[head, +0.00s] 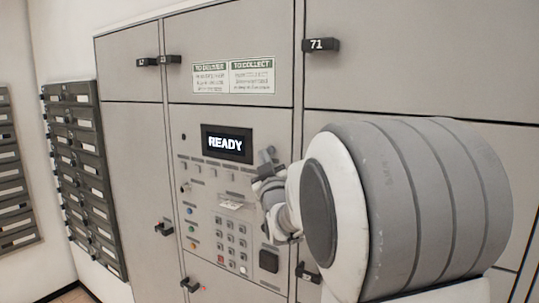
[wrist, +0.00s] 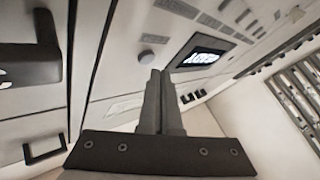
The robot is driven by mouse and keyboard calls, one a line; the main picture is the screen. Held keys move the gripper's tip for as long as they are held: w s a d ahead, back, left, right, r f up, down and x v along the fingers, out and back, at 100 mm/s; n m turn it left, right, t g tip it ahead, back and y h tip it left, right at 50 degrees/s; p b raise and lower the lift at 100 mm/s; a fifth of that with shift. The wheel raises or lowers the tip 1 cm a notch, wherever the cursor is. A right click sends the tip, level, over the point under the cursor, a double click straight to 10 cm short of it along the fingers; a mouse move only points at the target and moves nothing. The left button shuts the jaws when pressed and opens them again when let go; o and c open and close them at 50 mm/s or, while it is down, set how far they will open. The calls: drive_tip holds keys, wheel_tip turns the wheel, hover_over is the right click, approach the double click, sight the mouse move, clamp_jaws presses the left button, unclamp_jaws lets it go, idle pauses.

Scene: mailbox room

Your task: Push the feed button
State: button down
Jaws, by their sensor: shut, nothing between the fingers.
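The grey control panel (head: 215,172) is set in the locker wall in the head view. Its display (head: 227,143) reads READY and also shows tilted in the wrist view (wrist: 200,58). Small buttons, a slot with a white slip (head: 231,205) and a keypad (head: 230,240) sit below the display. I cannot tell which button is the feed button, as labels are too small to read. My gripper (head: 267,155) is at the panel's right side, to the right of the display, partly hidden behind my arm. In the wrist view my gripper (wrist: 158,74) has its fingers together and empty. Contact cannot be told.
Black locker handles, such as the one marked 71 (head: 320,45), stick out around the panel. A sign (head: 233,75) is above the display. Dark mailboxes (head: 82,165) line the left wall. My arm fills the right foreground of the head view.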

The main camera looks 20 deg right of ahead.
drive_tip(key=s+a+b, duration=0.1)
drive_tip(key=a, duration=0.1)
drive_tip(key=s+a+b, duration=0.1)
drive_tip(key=s+a, duration=0.1)
idle(0.6)
idle(1.4)
